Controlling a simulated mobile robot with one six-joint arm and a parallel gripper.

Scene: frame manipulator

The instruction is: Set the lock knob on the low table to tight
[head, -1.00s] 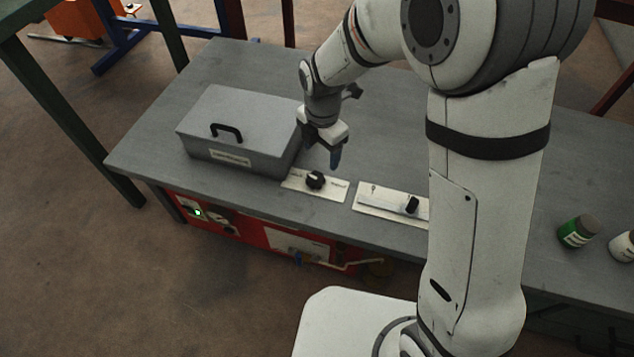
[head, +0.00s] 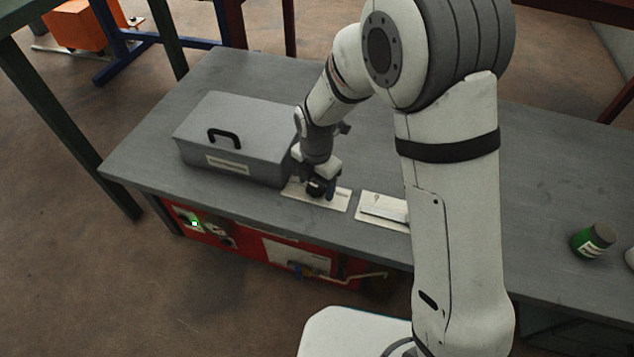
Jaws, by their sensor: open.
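The low table (head: 240,75) is grey and stands in front of me. The lock knob (head: 316,187) is a black round knob on a white plate (head: 337,203) near the table's front edge, just right of a grey box. My gripper (head: 322,188) is open and pointed down at the knob. The plate's lettering is too small to read.
The grey lidded box (head: 236,132) with a black handle stands close on the left. A second white plate (head: 382,208) lies to the right, partly hidden by my arm. A green jar (head: 592,241) stands further right. A red panel (head: 255,241) is below the tabletop.

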